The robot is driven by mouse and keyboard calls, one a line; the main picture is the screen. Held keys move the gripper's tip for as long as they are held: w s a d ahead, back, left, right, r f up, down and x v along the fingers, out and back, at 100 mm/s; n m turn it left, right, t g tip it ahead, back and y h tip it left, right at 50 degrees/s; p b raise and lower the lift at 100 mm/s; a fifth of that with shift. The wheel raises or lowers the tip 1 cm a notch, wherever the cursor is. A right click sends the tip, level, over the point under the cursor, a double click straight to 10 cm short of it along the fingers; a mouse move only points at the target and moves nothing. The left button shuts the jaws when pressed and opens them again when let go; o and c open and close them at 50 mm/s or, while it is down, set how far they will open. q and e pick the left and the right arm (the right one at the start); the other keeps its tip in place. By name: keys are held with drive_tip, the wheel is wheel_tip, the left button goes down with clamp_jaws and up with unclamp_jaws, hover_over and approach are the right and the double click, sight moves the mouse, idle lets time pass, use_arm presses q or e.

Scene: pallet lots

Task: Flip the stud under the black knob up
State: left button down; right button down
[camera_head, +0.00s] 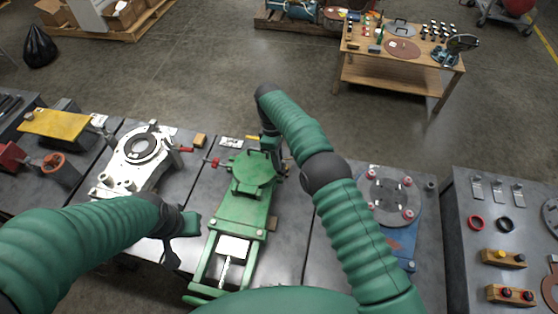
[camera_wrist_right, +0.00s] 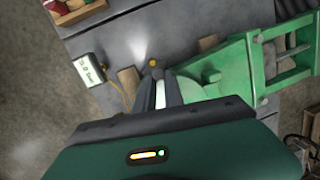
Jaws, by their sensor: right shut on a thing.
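The green fixture (camera_head: 240,212) lies on the middle bench, with a round plate (camera_head: 253,168) at its far end. My right gripper (camera_head: 270,150) reaches down beside this end, on its right side. In the right wrist view my right gripper (camera_wrist_right: 160,88) has its fingers close together, shut on a slim part beside the green fixture (camera_wrist_right: 235,75). A small brass-coloured round tip (camera_wrist_right: 153,63) shows just beyond the fingertips. The black knob and its stud cannot be made out clearly; my arm and fingers cover that area.
A white fixture with a black ring (camera_head: 145,148) stands left. A blue fixture with red knobs (camera_head: 397,240) stands right of my right arm. The right bench holds rings and knobbed blocks (camera_head: 503,258). A small white labelled box (camera_wrist_right: 88,70) lies near the fingers.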

drive_tip(key=shift+s+a+f, duration=0.15)
drive_tip(key=shift+s+f, duration=0.1)
drive_tip(key=shift+f, duration=0.15)
drive_tip(key=c, duration=1.5)
unclamp_jaws()
drive_tip(key=shift+s, duration=0.1)
drive_tip(key=shift+c, duration=0.2)
drive_tip(key=shift+r, duration=0.1)
